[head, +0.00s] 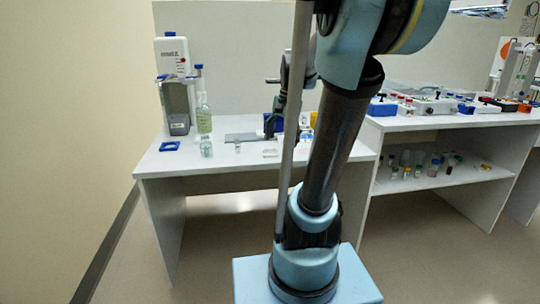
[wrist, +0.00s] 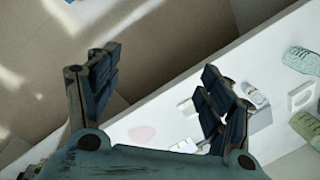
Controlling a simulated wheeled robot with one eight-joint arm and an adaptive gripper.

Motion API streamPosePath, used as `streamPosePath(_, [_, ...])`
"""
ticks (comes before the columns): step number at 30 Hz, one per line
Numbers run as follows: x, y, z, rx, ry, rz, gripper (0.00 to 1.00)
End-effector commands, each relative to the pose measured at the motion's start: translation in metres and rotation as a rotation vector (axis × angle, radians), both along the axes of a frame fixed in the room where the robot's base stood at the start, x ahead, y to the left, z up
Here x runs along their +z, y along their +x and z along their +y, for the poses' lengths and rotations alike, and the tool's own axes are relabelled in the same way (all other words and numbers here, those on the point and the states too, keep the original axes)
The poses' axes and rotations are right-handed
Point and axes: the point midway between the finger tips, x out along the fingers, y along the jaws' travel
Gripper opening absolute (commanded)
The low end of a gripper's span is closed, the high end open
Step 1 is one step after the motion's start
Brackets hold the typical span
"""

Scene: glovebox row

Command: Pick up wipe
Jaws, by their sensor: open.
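I cannot tell for certain which thing is the wipe. A flat, pale pink oval patch (wrist: 142,133) lies on the white bench top (wrist: 200,65) in the wrist view, below and between my fingers. My gripper (wrist: 160,62) is open, with its two dark fingers wide apart and nothing between them. Its fingers reach over the bench's edge, and the right finger hides part of the small things behind it.
A second bench (head: 460,122) holds several lab items.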

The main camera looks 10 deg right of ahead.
Motion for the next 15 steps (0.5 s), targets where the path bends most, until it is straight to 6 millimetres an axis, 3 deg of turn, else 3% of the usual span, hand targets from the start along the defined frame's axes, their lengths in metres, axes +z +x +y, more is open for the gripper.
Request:
streamPosePath(6, [0.022, 0.060, -0.010, -0.220, 0.059, 0.060, 0.73])
streamPosePath(15, [0.038, 0.141, -0.030, -0.520, 0.134, 0.154, 0.73])
